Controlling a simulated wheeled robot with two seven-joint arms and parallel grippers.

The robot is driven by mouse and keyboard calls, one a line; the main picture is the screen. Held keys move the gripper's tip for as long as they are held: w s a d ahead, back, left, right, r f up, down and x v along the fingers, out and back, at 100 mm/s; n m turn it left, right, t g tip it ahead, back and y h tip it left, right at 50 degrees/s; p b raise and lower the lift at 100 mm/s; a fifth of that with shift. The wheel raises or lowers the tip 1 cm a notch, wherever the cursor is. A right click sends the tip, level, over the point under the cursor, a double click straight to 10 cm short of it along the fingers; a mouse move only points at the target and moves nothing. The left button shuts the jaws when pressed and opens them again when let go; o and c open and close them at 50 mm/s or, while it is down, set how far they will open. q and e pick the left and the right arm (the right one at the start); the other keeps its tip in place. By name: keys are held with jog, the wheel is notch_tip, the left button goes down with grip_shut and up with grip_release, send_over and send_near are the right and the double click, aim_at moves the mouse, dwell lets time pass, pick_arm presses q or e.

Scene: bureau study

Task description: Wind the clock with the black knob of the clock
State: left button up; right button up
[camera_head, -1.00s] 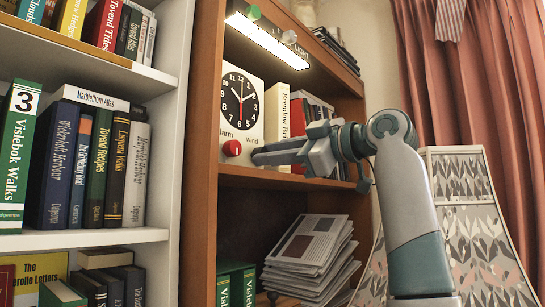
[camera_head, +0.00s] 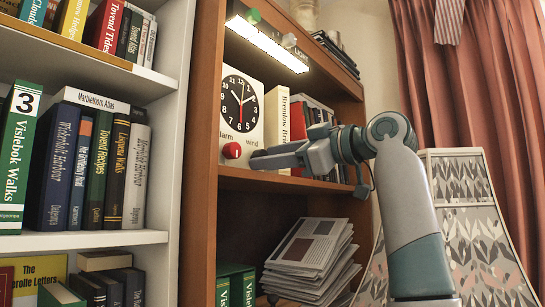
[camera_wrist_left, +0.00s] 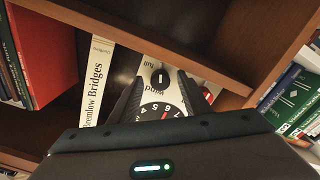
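The white clock (camera_head: 229,85) with a black dial stands upright on a shelf of the brown bookcase. Its red knob (camera_head: 232,150) is marked alarm; the spot by the word "wind" is partly covered by my left gripper (camera_head: 254,159) in the head view. In the left wrist view, the black knob (camera_wrist_left: 159,78) with a white mark shows on the clock beside the words "wind" and "full". My left gripper (camera_wrist_left: 160,84) is open there, with its fingers either side of the knob in the picture. I cannot tell whether they touch it. The right gripper is not in view.
A white book (camera_head: 277,118) and red books (camera_head: 299,118) stand close to the right of the clock. The shelf board (camera_head: 275,180) runs just below my gripper. A lit lamp (camera_head: 267,43) is above. Stacked papers (camera_head: 308,255) lie on the shelf below.

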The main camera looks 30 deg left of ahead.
pick_arm(q)
jog(key=shift+d, duration=0.1)
jog(key=s+d, duration=0.1)
jog(key=d, duration=1.6)
jog(key=shift+s+b, duration=0.15)
jog(key=shift+b, duration=0.3)
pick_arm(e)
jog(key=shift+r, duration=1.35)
pick_arm(q)
jog(key=shift+d, duration=0.1)
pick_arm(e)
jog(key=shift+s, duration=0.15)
